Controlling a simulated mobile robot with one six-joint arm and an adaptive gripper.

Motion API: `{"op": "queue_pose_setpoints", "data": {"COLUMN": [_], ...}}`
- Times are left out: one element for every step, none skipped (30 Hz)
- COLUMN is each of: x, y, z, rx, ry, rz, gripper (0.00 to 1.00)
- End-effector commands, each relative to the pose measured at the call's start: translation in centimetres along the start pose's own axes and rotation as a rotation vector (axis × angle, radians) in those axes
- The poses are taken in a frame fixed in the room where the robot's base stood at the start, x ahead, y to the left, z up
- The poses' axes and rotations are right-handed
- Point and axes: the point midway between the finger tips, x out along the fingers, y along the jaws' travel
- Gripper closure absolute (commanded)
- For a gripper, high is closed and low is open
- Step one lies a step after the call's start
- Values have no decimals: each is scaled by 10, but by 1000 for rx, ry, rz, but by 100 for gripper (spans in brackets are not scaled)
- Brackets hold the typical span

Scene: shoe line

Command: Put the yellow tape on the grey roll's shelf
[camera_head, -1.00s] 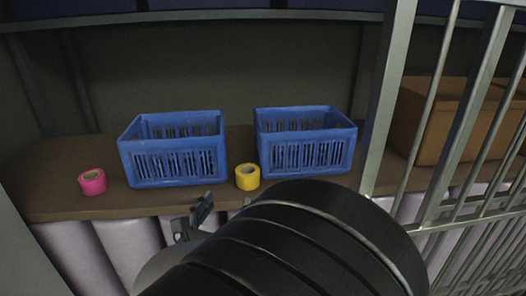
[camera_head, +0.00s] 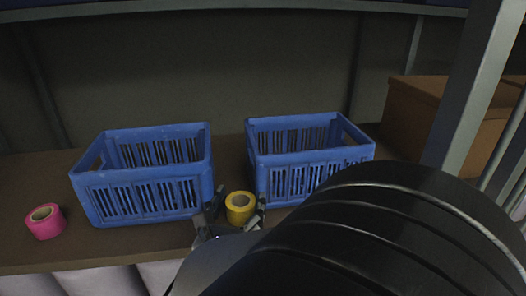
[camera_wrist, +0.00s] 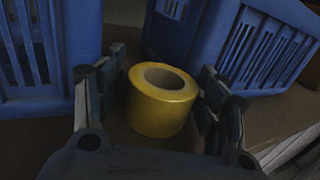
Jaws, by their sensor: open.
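The yellow tape (camera_head: 240,207) lies flat on the brown shelf (camera_head: 40,245), near its front edge, between two blue crates. My gripper (camera_head: 236,210) is open with one finger on each side of the yellow tape. In the wrist view the yellow tape (camera_wrist: 160,103) sits between the open fingers of my gripper (camera_wrist: 162,108); whether they touch it I cannot tell. My arm hides part of the shelf on the right. No grey roll shows in these frames.
A blue crate (camera_head: 145,198) stands left of the tape and another blue crate (camera_head: 300,178) right of it, both close. A pink tape roll (camera_head: 45,221) lies at the far left. A metal post (camera_head: 474,85) and cardboard boxes (camera_head: 415,110) are at the right.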

Motion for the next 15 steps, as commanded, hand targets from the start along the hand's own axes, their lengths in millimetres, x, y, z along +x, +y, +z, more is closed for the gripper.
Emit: {"op": "queue_pose_setpoints", "data": {"x": [0, 0, 0, 0, 0, 0, 0, 0, 0, 0, 0, 0, 0, 0, 0], "y": [0, 0, 0, 0, 0, 0, 0, 0, 0, 0, 0, 0, 0, 0, 0], "z": [0, 0, 0, 0, 0, 0, 0, 0, 0, 0, 0, 0, 0, 0, 0], "rx": [0, 0, 0, 0, 0, 0, 0, 0, 0, 0, 0, 0, 0, 0, 0], "ry": [0, 0, 0, 0, 0, 0, 0, 0, 0, 0, 0, 0, 0, 0, 0], "rz": [1, 1, 1, 1, 1, 1, 1, 1, 1, 1, 1, 1, 1, 1, 0], "gripper": [34, 34, 34, 34, 34, 35, 37, 39, 42, 44, 45, 48, 50, 52, 55]}}
